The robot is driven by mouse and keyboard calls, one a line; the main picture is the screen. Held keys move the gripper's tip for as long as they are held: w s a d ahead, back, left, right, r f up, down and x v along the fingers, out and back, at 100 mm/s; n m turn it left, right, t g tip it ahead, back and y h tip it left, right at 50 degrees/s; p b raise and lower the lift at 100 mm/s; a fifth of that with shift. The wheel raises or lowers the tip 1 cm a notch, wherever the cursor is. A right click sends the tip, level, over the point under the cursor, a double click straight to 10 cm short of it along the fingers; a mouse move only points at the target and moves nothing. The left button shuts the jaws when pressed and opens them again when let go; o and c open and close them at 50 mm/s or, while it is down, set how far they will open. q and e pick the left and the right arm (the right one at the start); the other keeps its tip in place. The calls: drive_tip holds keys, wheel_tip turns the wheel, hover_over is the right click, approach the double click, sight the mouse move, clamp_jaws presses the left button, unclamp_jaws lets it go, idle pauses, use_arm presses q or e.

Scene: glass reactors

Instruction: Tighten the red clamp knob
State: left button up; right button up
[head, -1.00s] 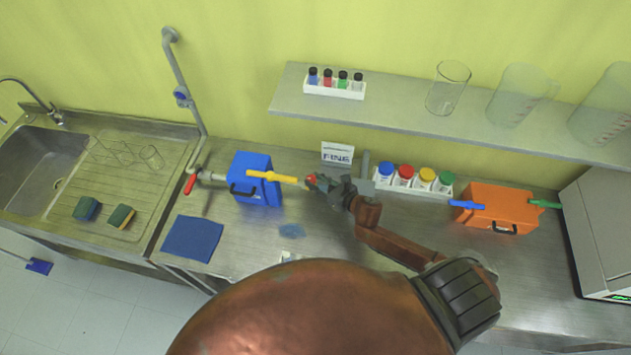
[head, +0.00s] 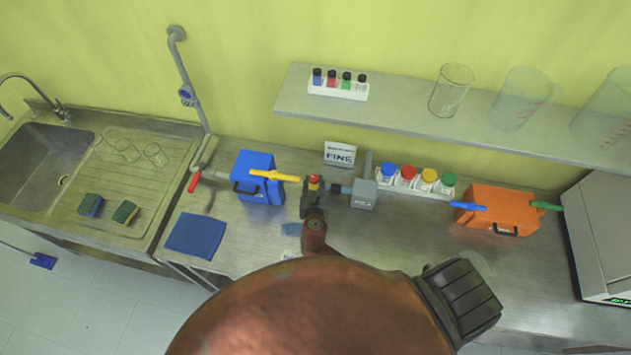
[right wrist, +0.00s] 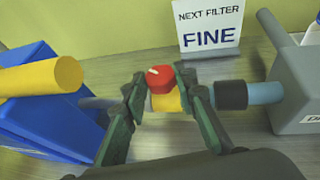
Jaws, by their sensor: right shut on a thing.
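The red clamp knob (right wrist: 160,79), with a pale mark on top, sits on a yellow part (right wrist: 166,102) in the right wrist view. It also shows small in the head view (head: 314,178). My right gripper (right wrist: 165,88) has one finger on each side of the knob and is shut on it; the fingers hide part of the yellow part. To the right, a black collar (right wrist: 231,95) joins a blue-grey pipe (right wrist: 265,92) to a grey box (head: 362,195). My left gripper is not in view.
A blue box (head: 262,188) with a yellow pipe (head: 275,176) stands left of the knob. A "NEXT FILTER FINE" sign (right wrist: 208,27) stands behind. Bottles with coloured caps (head: 408,173) and an orange box (head: 495,208) are to the right; a shelf (head: 420,116) hangs above.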

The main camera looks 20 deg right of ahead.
drive_tip(key=m+g+h, duration=0.1)
drive_tip(key=m+h, duration=0.1)
drive_tip(key=a+m+g+h, duration=0.1)
drive_tip(key=shift+w+m+g, duration=0.3)
drive_tip(key=shift+w+m+g+h+b, duration=0.2)
drive_tip(key=shift+m+g+h+b, duration=0.35)
drive_tip(key=shift+m+g+h, duration=1.05)
drive_tip(key=o, duration=1.2)
drive_tip(key=shift+c, duration=0.2)
